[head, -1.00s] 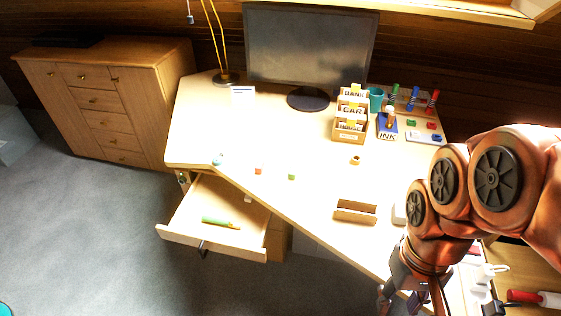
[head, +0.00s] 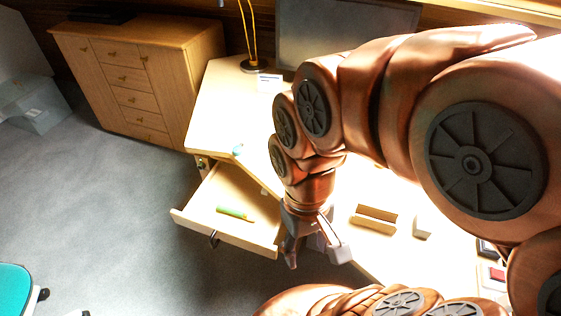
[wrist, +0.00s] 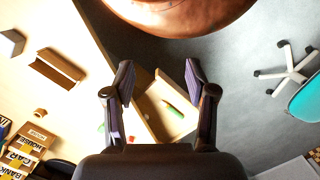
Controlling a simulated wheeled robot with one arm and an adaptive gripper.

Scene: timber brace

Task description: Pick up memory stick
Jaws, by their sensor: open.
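My gripper (head: 316,256) is open and empty, pointing down near the desk's front edge, to the right of the open drawer (head: 191,216). In the wrist view its two fingers (wrist: 157,76) are spread apart, with the drawer below and between them. A green stick-like thing with a yellowish end (head: 234,213) lies in the drawer; it also shows in the wrist view (wrist: 173,108). I cannot tell for sure which thing is the memory stick. My arm hides much of the desk.
The desk (head: 222,110) carries a wooden holder (head: 375,218), a monitor (head: 300,35) and labelled card boxes (wrist: 22,150). A small red block (wrist: 131,138) lies near its edge. A wooden cabinet (head: 125,85) stands at the left. A teal chair (head: 14,290) is lower left; the floor between is clear.

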